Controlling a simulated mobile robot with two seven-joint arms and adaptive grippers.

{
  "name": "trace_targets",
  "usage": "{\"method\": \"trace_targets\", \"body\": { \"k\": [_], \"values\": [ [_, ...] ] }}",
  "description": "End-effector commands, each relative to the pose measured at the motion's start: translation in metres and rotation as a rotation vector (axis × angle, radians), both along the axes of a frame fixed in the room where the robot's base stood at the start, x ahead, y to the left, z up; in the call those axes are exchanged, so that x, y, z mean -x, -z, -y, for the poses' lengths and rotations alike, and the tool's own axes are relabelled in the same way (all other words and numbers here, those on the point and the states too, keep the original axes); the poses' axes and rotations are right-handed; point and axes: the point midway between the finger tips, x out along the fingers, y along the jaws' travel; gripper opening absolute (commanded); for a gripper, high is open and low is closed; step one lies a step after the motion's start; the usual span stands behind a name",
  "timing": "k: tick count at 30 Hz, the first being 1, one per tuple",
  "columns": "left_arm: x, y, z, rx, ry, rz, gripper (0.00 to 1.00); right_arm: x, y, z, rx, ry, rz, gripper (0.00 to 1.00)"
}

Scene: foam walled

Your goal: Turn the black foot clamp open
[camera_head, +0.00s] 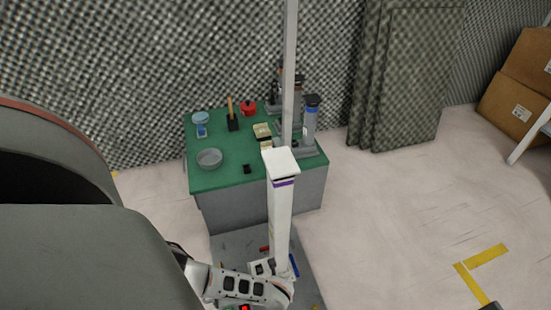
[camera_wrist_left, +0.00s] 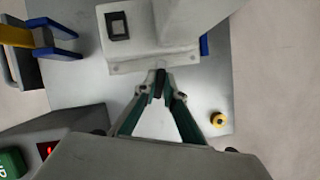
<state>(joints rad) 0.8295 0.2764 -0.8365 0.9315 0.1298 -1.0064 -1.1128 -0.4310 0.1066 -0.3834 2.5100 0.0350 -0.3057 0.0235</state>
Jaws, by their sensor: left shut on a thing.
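My left gripper (camera_wrist_left: 160,92) is shut on a small dark piece, which I take to be the black foot clamp (camera_wrist_left: 160,82). The piece sits at the front edge of the white column's foot (camera_wrist_left: 150,62), and the fingers hide most of it. How far it is turned cannot be told. In the head view my left arm reaches in from the lower left to the foot of the white column (camera_head: 281,215), where the fingertips and clamp are hidden. My right gripper is not in view.
The column's foot stands on a grey plate (camera_wrist_left: 75,88). Blue-and-yellow parts (camera_wrist_left: 45,38) lie at the plate's left, and a yellow button (camera_wrist_left: 218,120) at its right. Behind the column is a green-topped bench (camera_head: 220,178) with several items. Floor to the right is mostly clear.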

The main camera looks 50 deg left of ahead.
Motion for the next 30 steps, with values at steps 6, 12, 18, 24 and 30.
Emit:
{"method": "trace_targets", "body": {
  "k": [6,12,18,24,30],
  "values": [
    [-0.001,-0.002,-0.001,-0.001,0.208,0.002,0.0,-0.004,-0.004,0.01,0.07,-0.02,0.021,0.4],
    [0.0,-0.001,-0.001,0.0,0.4,0.001,0.0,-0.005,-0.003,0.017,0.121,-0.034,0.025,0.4],
    [0.001,0.0,-0.002,0.0,0.59,-0.002,0.0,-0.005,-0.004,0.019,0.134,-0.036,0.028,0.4],
    [0.002,0.001,-0.002,0.001,0.779,-0.003,0.0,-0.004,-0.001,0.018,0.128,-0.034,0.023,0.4],
    [0.003,0.002,-0.003,0.001,0.956,-0.005,0.0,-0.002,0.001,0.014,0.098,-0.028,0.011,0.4]
  ]
}}
